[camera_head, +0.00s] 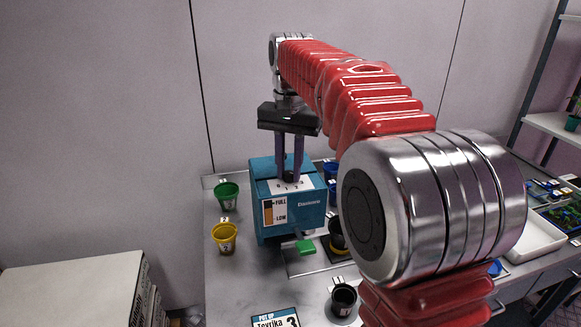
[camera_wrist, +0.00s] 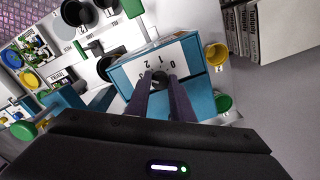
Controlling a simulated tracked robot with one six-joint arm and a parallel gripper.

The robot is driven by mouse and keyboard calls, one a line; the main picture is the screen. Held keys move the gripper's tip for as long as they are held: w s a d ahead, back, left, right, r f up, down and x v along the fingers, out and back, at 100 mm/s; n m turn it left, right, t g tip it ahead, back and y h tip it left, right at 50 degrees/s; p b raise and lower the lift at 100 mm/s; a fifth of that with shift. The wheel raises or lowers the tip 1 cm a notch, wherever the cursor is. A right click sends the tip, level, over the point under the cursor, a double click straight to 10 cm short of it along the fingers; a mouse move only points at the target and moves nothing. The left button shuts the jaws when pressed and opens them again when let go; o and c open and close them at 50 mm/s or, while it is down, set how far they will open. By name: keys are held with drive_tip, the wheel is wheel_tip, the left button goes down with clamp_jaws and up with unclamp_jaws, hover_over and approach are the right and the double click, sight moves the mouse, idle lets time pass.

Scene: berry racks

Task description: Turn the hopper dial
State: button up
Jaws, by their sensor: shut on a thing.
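The hopper (camera_head: 304,215) is a blue box on the table, with a FULL/LOW gauge on its front and a white numbered scale on top. It also fills the middle of the wrist view (camera_wrist: 197,95). The dial (camera_wrist: 159,78) is a small dark knob beside the numbers 0, 1 and 2. My gripper (camera_head: 290,176) points straight down onto the hopper's top, its two fingers shut on the dial. In the wrist view the fingertips (camera_wrist: 160,84) sit on either side of the knob. The fingers partly hide the dial in the head view.
Green (camera_head: 227,195) and yellow (camera_head: 224,237) cups stand left of the hopper. A green tab (camera_head: 306,246) sticks out at its front, near a black cup (camera_head: 343,299). A sign (camera_head: 275,318) lies at the front edge. A white tray (camera_head: 530,232) is at right.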

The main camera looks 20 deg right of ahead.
clamp_jaws()
drive_tip(key=shift+n, duration=1.6)
drive_tip(key=o, duration=0.6)
unclamp_jaws()
drive_tip(key=shift+r, duration=0.1)
